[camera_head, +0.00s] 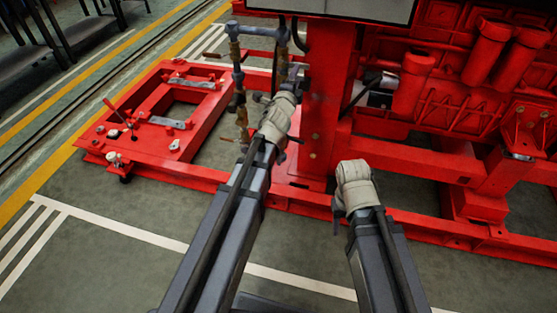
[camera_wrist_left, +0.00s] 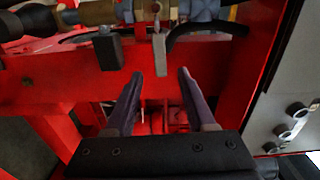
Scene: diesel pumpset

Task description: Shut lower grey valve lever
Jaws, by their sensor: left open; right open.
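In the left wrist view, a light grey lever (camera_wrist_left: 159,54) sticks down from a horizontal run of brass and blue-grey pipe fittings (camera_wrist_left: 190,9), crosswise to it. Its lower end is just above the gap between the fingertips of my left gripper (camera_wrist_left: 158,74). The jaws are open and apart, with nothing between them. A darker grey block-like lever (camera_wrist_left: 109,50) hangs to its left. In the head view, my left wrist (camera_head: 279,112) is beside the upright pipes and hides most of its gripper. My right gripper (camera_head: 338,218) points down, mostly hidden, near the red base frame.
The red pumpset frame (camera_head: 325,100) rises right of my left wrist. Upright pipes with brass valves (camera_head: 243,118) stand left of it. A low red skid (camera_head: 190,100) extends left, with a red-handled lever (camera_head: 117,112). The floor in front (camera_head: 100,255) is clear.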

